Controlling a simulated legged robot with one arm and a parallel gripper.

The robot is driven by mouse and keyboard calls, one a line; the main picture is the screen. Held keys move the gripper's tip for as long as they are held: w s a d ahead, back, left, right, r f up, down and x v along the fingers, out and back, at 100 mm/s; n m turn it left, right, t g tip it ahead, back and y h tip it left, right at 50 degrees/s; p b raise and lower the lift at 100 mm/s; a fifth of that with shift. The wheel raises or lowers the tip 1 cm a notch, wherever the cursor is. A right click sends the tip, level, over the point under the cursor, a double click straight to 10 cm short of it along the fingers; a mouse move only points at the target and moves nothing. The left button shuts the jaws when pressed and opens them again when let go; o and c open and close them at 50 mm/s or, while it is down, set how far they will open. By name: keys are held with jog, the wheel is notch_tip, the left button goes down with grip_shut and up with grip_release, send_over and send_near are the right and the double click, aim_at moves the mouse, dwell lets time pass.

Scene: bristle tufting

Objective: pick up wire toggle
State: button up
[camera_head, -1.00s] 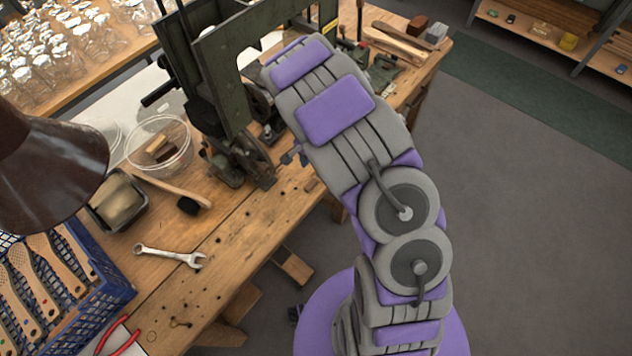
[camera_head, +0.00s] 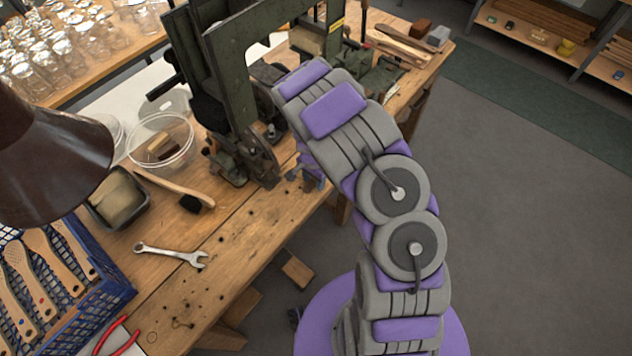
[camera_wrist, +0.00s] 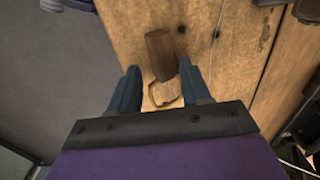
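In the wrist view a brown wooden bar (camera_wrist: 160,54) with a pale wire loop (camera_wrist: 162,95) lies on the bench top; together they look like the wire toggle. My gripper (camera_wrist: 159,68) is open, its two blue fingers on either side of the loop and the lower end of the bar. The fingers appear apart from it; the height gap cannot be told. In the head view my gripper (camera_head: 309,170) is low over the bench edge beside the green machine, and the toggle is hidden there.
The green machine (camera_head: 232,80) stands close left of my gripper. The wooden bench (camera_head: 235,235) has its edge just right of it. A wrench (camera_head: 170,254), a brush (camera_head: 175,190), a glass bowl (camera_head: 160,143) and a blue crate (camera_head: 100,300) are farther left.

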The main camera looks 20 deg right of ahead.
jog(key=shift+s+d+f, duration=0.25)
jog(key=shift+d, duration=0.35)
jog(key=c, duration=0.6)
jog(key=shift+c, duration=0.3)
jog(key=shift+w+a+r, duration=0.1)
jog(key=shift+r, duration=0.05)
